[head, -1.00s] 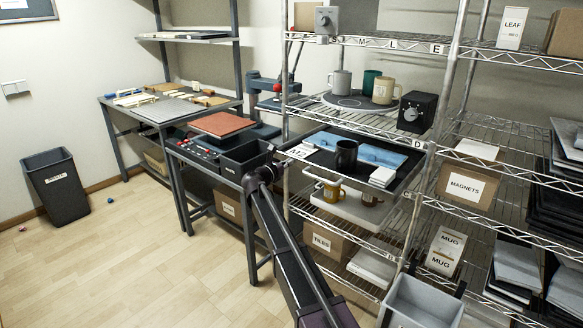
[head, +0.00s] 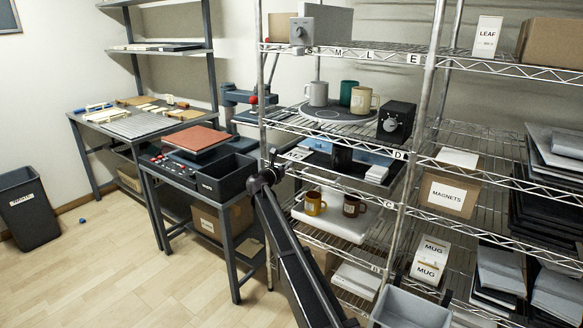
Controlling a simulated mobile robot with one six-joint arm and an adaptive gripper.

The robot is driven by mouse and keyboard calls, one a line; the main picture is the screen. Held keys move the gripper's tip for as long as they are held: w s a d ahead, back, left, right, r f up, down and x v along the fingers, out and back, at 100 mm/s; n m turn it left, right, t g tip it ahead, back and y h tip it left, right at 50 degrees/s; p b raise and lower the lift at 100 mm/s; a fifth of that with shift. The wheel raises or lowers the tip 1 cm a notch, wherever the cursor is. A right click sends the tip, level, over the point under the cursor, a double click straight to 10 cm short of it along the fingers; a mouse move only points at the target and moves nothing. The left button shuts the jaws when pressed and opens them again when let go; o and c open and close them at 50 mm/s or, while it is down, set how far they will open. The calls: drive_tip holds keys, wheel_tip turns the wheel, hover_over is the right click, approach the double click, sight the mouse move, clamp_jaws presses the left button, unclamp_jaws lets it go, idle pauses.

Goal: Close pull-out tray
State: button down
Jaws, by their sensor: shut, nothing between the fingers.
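The black pull-out tray (head: 318,161) sits in the wire rack on the level just below the shelf with the round dark mat. It lies mostly within the rack, partly hidden by the shelf lip above it. A dark mug (head: 342,155), a blue folded piece (head: 372,157) and a small white stack (head: 376,174) are on it. My gripper (head: 284,158) is at the tray's front left, close to the rack's left post. It looks shut and empty, and its fingertips are small and dark here. I cannot tell whether it touches the tray.
A grey bin (head: 410,308) stands at the front right. The press table (head: 198,172) is left of my arm.

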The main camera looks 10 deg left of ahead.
drive_tip(key=shift+w+r, duration=0.15)
drive_tip(key=shift+w, duration=0.25)
drive_tip(key=shift+s+a, duration=0.1)
drive_tip(key=shift+s, duration=0.05)
drive_tip(key=v, duration=1.4)
drive_tip(key=shift+s, duration=0.2)
drive_tip(key=s+d+f+m+g, duration=0.3)
drive_tip(key=s+d+f+m, duration=0.15)
drive_tip(key=d, duration=0.55)
drive_tip(key=s+d+f+m+g, duration=0.4)
drive_tip(key=s+d+m, duration=0.2)
drive_tip(key=d, duration=0.4)
drive_tip(key=s+d+f+m+g, duration=0.35)
drive_tip(key=s+d+m, duration=0.2)
drive_tip(key=d, duration=0.45)
drive_tip(key=s+d+f+m+g+y, duration=0.25)
drive_tip(key=s+m, duration=0.25)
drive_tip(key=s, duration=0.3)
drive_tip(key=s+d+f+m+g+y+p, duration=0.1)
drive_tip(key=s+d+m+y, duration=0.3)
drive_tip(key=s, duration=0.4)
drive_tip(key=s+d+f+m+g+y, duration=0.2)
drive_tip(key=s+d+m, duration=0.1)
drive_tip(key=s+m, duration=0.4)
wheel_tip(320, 180, up, 23)
drive_tip(key=n+p, duration=0.1)
drive_tip(key=p, duration=2.2)
drive_tip(key=shift+s+n+p, duration=0.2)
drive_tip(key=shift+n+p, duration=0.1)
drive_tip(key=shift+p, duration=0.05)
